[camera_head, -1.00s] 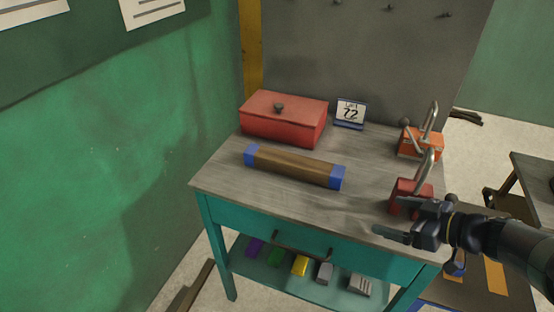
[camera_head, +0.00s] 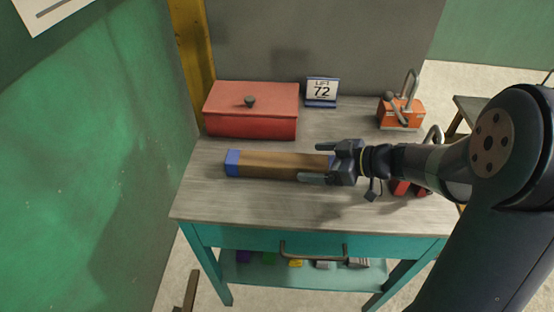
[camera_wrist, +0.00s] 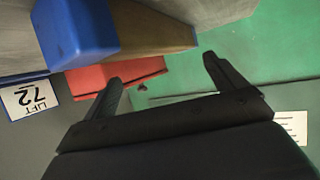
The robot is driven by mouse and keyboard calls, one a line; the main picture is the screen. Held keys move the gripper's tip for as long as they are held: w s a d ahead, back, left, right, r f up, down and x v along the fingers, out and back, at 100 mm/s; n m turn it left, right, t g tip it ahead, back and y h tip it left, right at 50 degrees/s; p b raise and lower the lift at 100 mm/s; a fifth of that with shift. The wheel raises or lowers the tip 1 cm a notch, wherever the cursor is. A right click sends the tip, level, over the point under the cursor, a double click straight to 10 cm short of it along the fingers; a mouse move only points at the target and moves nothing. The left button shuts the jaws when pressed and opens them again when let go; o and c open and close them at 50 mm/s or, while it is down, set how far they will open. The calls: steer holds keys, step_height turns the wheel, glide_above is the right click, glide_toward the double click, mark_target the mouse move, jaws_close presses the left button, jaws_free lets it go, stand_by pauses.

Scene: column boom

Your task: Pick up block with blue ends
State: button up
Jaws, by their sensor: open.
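The wooden block with blue ends (camera_head: 277,164) lies lengthwise on the grey tabletop (camera_head: 240,199). Its left blue end shows in the head view; its right end is largely hidden by my gripper. My gripper (camera_head: 308,163) is open, with its two fingers pointing left over the block's right part. In the wrist view, the near blue end (camera_wrist: 75,28) and the brown middle (camera_wrist: 155,28) fill the upper left. There my open, empty fingers (camera_wrist: 162,72) appear below the block in the picture. I cannot tell whether they touch it.
A red box with a dark knob (camera_head: 250,112) stands behind the block. A "LIFT 72" sign (camera_head: 321,91) and an orange padlock-like object (camera_head: 400,112) are at the back. A red object (camera_head: 401,188) is partly behind my arm. The table's front strip is clear.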

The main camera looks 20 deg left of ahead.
mark_target(286, 161)
steer(key=x, duration=0.3)
steer(key=shift+a, duration=0.1)
steer(key=x, duration=0.1)
steer(key=p+x, duration=0.2)
steer(key=x, duration=0.1)
steer(key=shift+a+r, duration=0.15)
steer(key=shift+r, duration=0.1)
steer(key=shift+a+f, duration=0.35)
steer(key=shift+a, duration=0.1)
steer(key=shift+c, duration=0.3)
steer(key=c, duration=1.4)
steer(key=shift+c, duration=0.2)
